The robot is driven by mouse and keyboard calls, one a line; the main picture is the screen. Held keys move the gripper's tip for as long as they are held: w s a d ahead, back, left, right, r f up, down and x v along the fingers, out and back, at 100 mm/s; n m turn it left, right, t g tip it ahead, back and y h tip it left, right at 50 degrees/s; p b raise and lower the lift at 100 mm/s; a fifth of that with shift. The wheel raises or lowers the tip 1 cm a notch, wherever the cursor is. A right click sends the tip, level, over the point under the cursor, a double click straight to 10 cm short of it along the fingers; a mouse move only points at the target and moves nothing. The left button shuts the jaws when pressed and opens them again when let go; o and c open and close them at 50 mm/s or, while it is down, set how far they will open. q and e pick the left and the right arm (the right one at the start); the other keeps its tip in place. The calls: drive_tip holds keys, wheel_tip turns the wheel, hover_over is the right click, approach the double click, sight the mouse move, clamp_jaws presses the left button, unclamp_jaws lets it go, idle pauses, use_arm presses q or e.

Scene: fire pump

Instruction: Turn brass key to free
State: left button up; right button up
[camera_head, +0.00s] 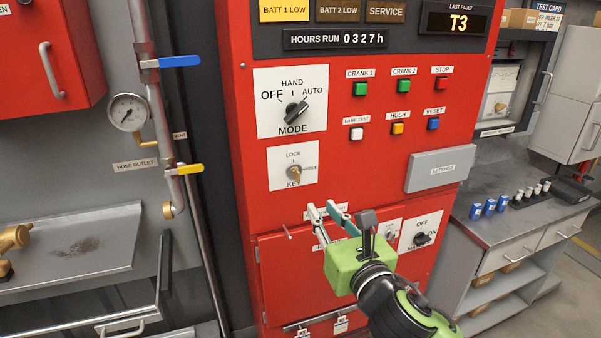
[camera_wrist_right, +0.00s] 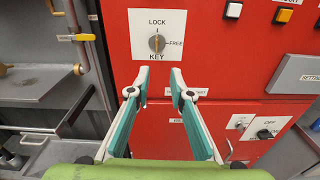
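The brass key (camera_head: 294,173) sits in a white plate (camera_head: 279,180) marked LOCK, FREE and KEY on the red panel. In the right wrist view the key (camera_wrist_right: 157,43) looks about upright, in line with the LOCK mark, with FREE to its right. My right gripper (camera_head: 321,207) is below and slightly right of the key plate in the head view. In the right wrist view its two fingers (camera_wrist_right: 159,80) are apart with nothing between them, and the key shows just beyond their tips. The gripper is not touching the key. My left gripper is in neither view.
Above the key is the MODE knob (camera_head: 295,113), with several coloured push buttons to its right. A grey SETTINGS box (camera_head: 440,169) juts from the panel at right. A lower OFF/ON knob (camera_head: 422,239) is partly beside my right gripper. Pipes (camera_head: 160,110) run at left.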

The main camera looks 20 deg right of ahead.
sight(299, 176)
drive_tip(key=shift+n, duration=0.3)
drive_tip(key=w+p, duration=0.1)
drive_tip(key=w, duration=0.3)
drive_tip(key=w+r, duration=0.1)
drive_tip(key=w, duration=0.4)
drive_tip(key=w+a+p, duration=0.1)
drive_tip(key=w, duration=0.3)
drive_tip(key=shift+w+r+p, duration=0.15)
drive_tip(key=shift+p, duration=0.15)
clamp_jaws()
